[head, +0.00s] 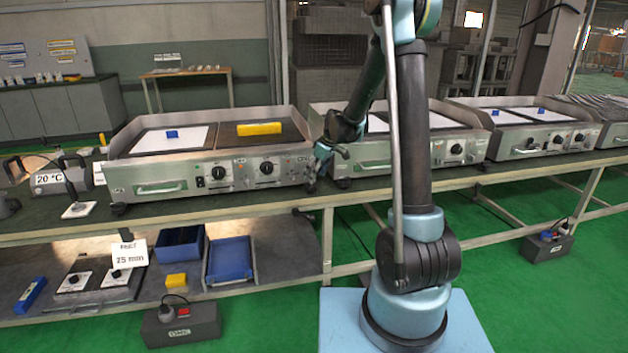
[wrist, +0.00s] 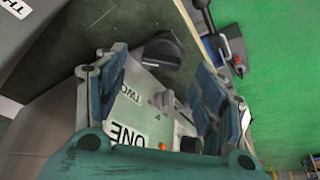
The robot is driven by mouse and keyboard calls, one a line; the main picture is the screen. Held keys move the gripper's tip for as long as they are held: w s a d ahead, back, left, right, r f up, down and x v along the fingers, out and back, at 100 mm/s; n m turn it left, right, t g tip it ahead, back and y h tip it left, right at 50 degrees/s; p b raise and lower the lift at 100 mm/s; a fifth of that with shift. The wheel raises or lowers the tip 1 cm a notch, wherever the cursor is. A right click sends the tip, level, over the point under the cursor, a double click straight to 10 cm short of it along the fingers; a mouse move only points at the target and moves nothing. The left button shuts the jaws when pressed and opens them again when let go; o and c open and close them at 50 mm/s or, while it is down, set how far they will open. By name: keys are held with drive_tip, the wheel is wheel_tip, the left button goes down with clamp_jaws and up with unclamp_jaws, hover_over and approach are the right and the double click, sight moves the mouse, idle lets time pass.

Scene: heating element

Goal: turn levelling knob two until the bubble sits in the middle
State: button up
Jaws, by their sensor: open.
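My gripper (head: 318,166) is open and hangs in front of the bench, at the gap between two griddle units. In the wrist view its fingers (wrist: 162,82) stand apart with nothing held. A metal panel with the label TWO (wrist: 131,94) and the label ONE (wrist: 126,132) shows between them, with a small dark knob (wrist: 163,101) beside TWO. A larger black knob or foot (wrist: 166,50) lies just beyond the fingertips, apart from them. I cannot tell which is levelling knob two. No bubble can be made out in either view.
The left griddle (head: 145,165) holds a yellow block (head: 259,128) and a small blue block (head: 172,134). More griddles (head: 540,140) stand to the right. A lower shelf holds a blue tray (head: 230,261).

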drive_tip(key=shift+v, duration=2.35)
drive_tip(key=shift+d, duration=0.1)
